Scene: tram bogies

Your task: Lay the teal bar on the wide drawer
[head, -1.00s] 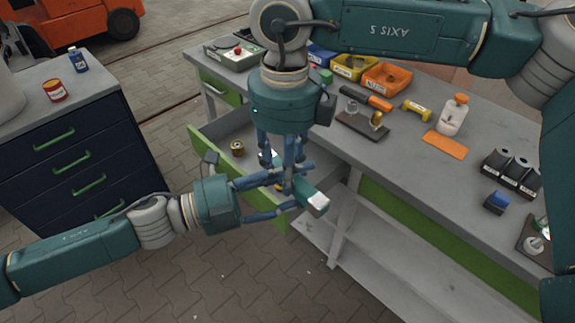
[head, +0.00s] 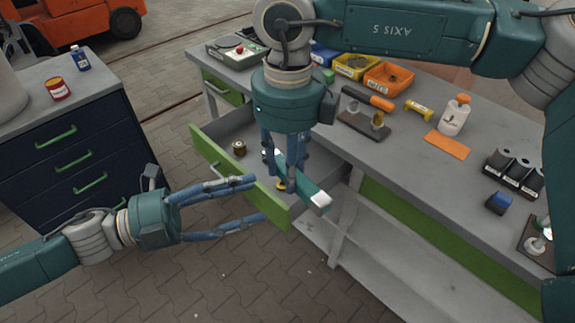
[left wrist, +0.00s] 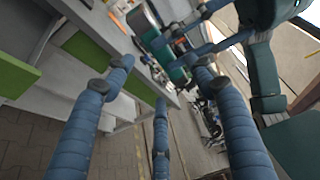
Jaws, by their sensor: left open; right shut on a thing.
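The teal bar (head: 308,188), with pale end caps, hangs tilted over the open wide drawer. My right gripper (head: 284,166) points down from above and is shut on the bar. The wide drawer (head: 272,203) is pulled out of the bench, with a green front and grey inside. My left gripper (head: 254,202) is open and empty beside the drawer front, apart from the bar. The left wrist view shows its spread blue fingers (left wrist: 160,95) with nothing between them. Whether the bar touches the drawer is hard to tell.
A small brass-coloured spool (head: 239,148) and a yellow item (head: 281,186) are at the drawer. The grey bench top (head: 400,150) carries bins, a bottle (head: 455,115) and tools. A dark blue cabinet (head: 70,160) stands at the left.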

